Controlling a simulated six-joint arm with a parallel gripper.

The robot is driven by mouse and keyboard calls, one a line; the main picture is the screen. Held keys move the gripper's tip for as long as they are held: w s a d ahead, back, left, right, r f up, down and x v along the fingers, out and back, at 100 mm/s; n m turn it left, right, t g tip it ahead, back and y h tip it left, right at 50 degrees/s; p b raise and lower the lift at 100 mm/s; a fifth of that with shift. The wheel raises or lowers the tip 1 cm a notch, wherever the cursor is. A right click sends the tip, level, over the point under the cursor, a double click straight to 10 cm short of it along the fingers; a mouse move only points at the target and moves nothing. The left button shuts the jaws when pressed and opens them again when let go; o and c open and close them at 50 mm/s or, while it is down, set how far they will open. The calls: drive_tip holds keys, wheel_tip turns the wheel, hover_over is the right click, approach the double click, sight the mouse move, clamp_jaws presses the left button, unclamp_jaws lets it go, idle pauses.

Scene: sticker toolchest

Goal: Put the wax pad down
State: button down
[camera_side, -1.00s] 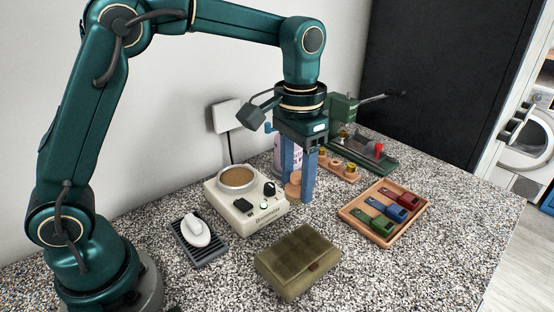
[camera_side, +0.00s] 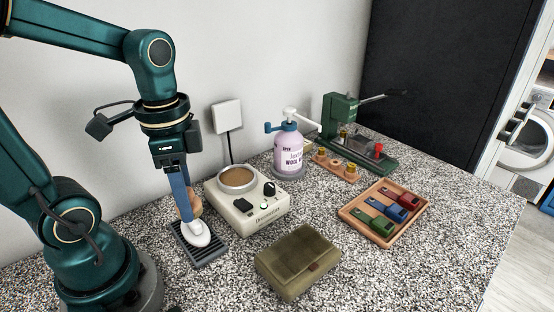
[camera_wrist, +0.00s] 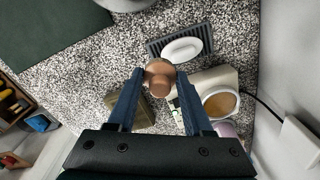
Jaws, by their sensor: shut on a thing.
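My gripper (camera_side: 182,190) points down at the left of the worktop, shut on the wax pad (camera_wrist: 160,78), a tan round piece with a knob. In the side view the wax pad (camera_side: 193,204) shows partly behind the blue fingers. It is held over or just behind a white rounded piece (camera_side: 197,234) that lies on a dark ribbed tray (camera_side: 205,258). In the wrist view the wax pad overlaps the front of the tray (camera_wrist: 152,48) and sits near the white piece (camera_wrist: 182,50). I cannot tell whether it touches anything below.
Right of the tray stands a cream warmer (camera_side: 262,214) with a round pot of brown wax (camera_side: 237,178). An olive box (camera_side: 298,262) lies in front. A pump bottle (camera_side: 289,155), green press (camera_side: 340,117), wooden rack (camera_side: 333,166) and wooden tray (camera_side: 361,232) are farther right.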

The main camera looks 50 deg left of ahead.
hover_over(226, 305)
wheel_tip(226, 305, down, 7)
drive_tip(key=shift+r, duration=0.15)
drive_tip(key=shift+f, duration=2.05)
drive_tip(key=shift+f, duration=0.1)
drive_tip(key=shift+c, duration=1.5)
unclamp_jaws()
wheel_tip(226, 305, up, 12)
drive_tip(key=w+a+r+n+t, duration=0.2)
drive_tip(key=a+n+t, duration=0.3)
drive_tip(key=a, duration=0.2)
drive_tip(key=shift+a+r, duration=0.15)
drive_tip(key=shift+r, duration=0.2)
